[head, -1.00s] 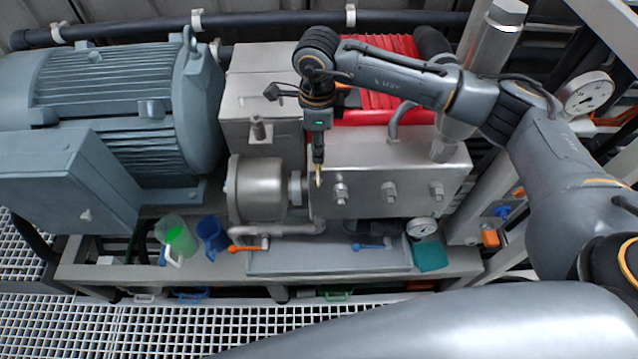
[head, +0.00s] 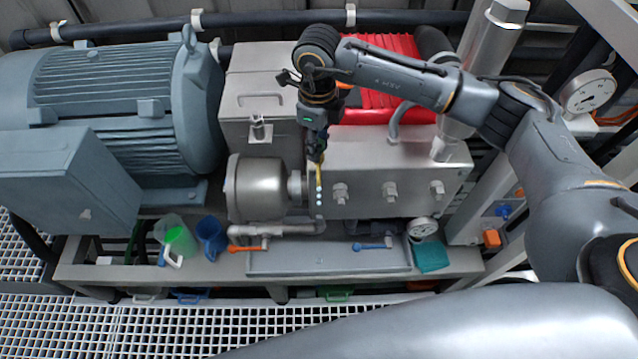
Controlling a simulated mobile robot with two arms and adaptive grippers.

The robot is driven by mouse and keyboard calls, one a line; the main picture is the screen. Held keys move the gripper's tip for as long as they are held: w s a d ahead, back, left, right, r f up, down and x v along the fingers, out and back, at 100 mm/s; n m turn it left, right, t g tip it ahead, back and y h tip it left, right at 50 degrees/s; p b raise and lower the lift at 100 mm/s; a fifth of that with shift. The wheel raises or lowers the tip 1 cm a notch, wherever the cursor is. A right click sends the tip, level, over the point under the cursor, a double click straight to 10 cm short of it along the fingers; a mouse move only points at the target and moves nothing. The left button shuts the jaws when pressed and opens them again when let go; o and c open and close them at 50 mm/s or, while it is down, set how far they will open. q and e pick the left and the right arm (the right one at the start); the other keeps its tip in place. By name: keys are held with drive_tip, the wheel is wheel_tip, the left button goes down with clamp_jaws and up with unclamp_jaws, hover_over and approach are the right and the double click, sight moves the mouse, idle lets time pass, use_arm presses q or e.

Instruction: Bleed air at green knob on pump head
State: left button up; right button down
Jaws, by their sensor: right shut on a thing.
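The steel pump head (head: 385,172) is a block with several hex fittings on its front, right of the round steel housing (head: 262,187). My right gripper (head: 319,168) comes down from above to the block's left end. It is shut, with a narrow yellow strip showing at its tips. The green knob cannot be made out; the fingers cover the spot where they close on it. My left gripper is not in view.
A big grey motor (head: 110,110) stands at left. A green-filled jug (head: 176,240) and a blue jug (head: 211,236) stand below it.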

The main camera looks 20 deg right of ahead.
drive_tip(key=m, duration=0.4)
drive_tip(key=shift+s+f, duration=0.1)
drive_tip(key=m, duration=0.3)
drive_tip(key=c, duration=1)
unclamp_jaws()
drive_tip(key=shift+r, duration=0.2)
wheel_tip(320, 180, up, 12)
drive_tip(key=shift+f, duration=0.15)
